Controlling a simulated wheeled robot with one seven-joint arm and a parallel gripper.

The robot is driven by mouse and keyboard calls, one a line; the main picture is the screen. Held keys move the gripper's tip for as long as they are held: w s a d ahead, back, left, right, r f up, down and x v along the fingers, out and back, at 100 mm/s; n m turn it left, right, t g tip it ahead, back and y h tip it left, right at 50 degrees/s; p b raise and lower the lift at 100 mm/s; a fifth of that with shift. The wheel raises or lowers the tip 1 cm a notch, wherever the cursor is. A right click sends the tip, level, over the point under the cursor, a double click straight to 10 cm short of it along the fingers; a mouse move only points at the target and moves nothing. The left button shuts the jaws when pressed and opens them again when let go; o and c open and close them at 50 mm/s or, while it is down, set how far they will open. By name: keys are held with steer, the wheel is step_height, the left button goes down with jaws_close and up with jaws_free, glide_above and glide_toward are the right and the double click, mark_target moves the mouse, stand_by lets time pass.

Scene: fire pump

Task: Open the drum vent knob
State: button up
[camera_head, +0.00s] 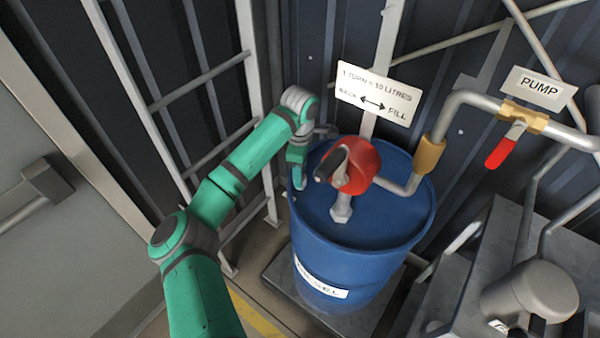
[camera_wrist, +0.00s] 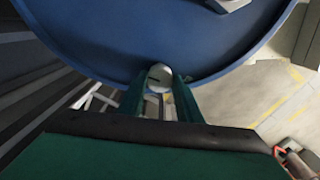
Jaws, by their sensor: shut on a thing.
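The blue drum (camera_head: 340,265) stands upright in the middle of the head view, with a red rotary pump (camera_head: 362,168) on its lid. My green arm reaches in from the lower left, and my gripper (camera_head: 299,184) points down at the left edge of the lid. In the wrist view my gripper (camera_wrist: 160,82) has its two green fingers on either side of a small round pale vent knob (camera_wrist: 160,76) near the rim of the blue lid (camera_wrist: 125,40). The gripper is shut on the knob. In the head view the knob is mostly hidden by the fingers.
A pipe runs from the pump to a valve with a red handle (camera_head: 499,152) below a PUMP sign (camera_head: 539,88). A turn-direction sign (camera_head: 377,93) hangs behind the drum. A ladder-like frame (camera_head: 250,85) stands left, close to my arm. Grey machinery (camera_head: 530,290) fills the lower right.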

steer(key=n, duration=0.4)
steer(key=shift+a, duration=0.1)
steer(key=n, duration=0.9)
steer(key=shift+n, duration=0.3)
steer(key=n, duration=0.4)
steer(key=shift+n, duration=0.3)
steer(key=o, duration=1)
steer(key=shift+o, duration=0.2)
steer(key=shift+r, duration=0.1)
